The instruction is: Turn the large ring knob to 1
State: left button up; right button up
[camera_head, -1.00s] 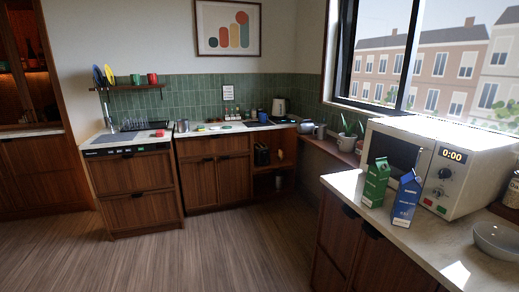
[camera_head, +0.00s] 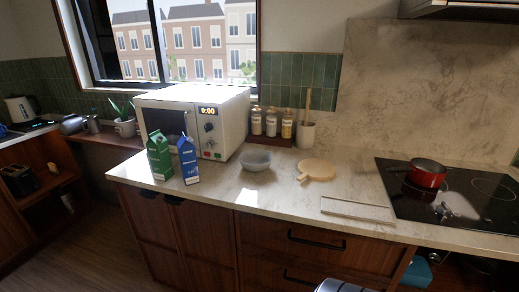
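A black glass cooktop (camera_head: 405,205) is set into the right end of the near counter. A red pot (camera_head: 427,174) stands on it, toward its back. A pale ring marking shows to the right of the pot, and small pale markings (camera_head: 445,211) lie near the front; they are too small to read. I cannot make out a knob labelled with numbers on the cooktop. The white microwave (camera_head: 237,112) has small dark knobs (camera_head: 209,127) under its 0:00 display.
Green (camera_head: 158,155) and blue (camera_head: 188,160) cartons stand before the microwave. A grey bowl (camera_head: 256,160), round wooden board (camera_head: 317,169) and pale flat rectangular piece (camera_head: 357,209) lie along the counter (camera_head: 270,195). Bottles (camera_head: 271,123) stand behind. Wooden floor is free at lower left.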

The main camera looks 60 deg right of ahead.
aim_at(442, 209)
jog(key=z, duration=3.4)
